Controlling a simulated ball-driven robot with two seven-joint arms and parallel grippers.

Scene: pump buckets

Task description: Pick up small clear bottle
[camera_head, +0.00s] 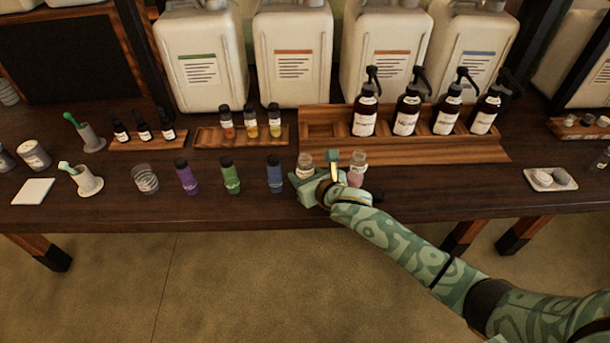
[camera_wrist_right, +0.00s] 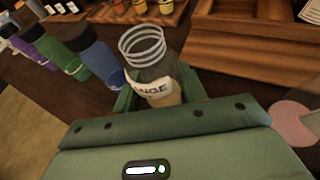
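A small clear bottle (camera_head: 305,164) with a pale label and ridged neck stands near the table's front edge. In the right wrist view the bottle (camera_wrist_right: 155,85) shows up close, its label partly reading "ANGE", with amber colour low in it. My right gripper (camera_head: 318,172) is at the bottle, with one finger on either side of it. The fingers (camera_wrist_right: 158,92) look open around it; contact is hard to judge. A similar clear bottle (camera_head: 357,168) with pink in it stands just right of the gripper. My left gripper is not in view.
Blue (camera_head: 274,174), green (camera_head: 230,175) and purple (camera_head: 186,177) bottles stand in a row to the left. Behind is a wooden rack (camera_head: 440,150) with several dark pump bottles. A white tray (camera_head: 551,180) lies at the right; the table between is clear.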

